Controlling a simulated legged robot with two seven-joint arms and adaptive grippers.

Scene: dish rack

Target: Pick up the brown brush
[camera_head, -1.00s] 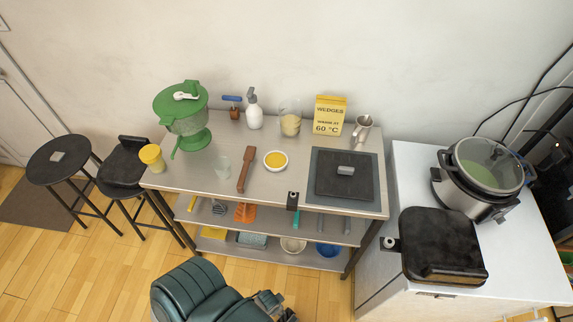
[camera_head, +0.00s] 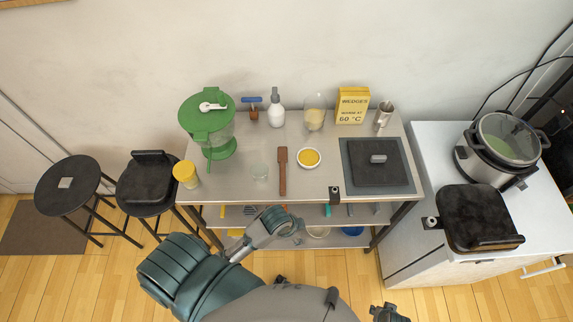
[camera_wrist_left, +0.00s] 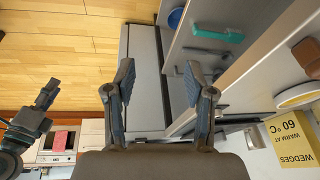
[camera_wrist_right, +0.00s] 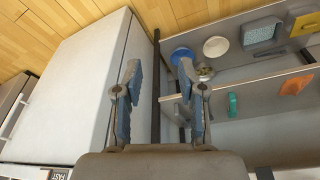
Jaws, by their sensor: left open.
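The brown brush (camera_head: 283,172) lies on the steel table top (camera_head: 228,190) in the head view, with its long side pointing towards me. In the left wrist view the left gripper (camera_wrist_left: 158,82) is open and empty. My right gripper (camera_head: 388,314) is low at the bottom edge of the head view; in the right wrist view it (camera_wrist_right: 160,75) is open and empty.
A green-lidded container (camera_head: 207,118) and a yellow-lidded jar (camera_head: 186,175) stand left, a black-topped plate (camera_head: 377,161) right. A black clamp-like item (camera_head: 334,195) sits at the near edge. Shelves lie below.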

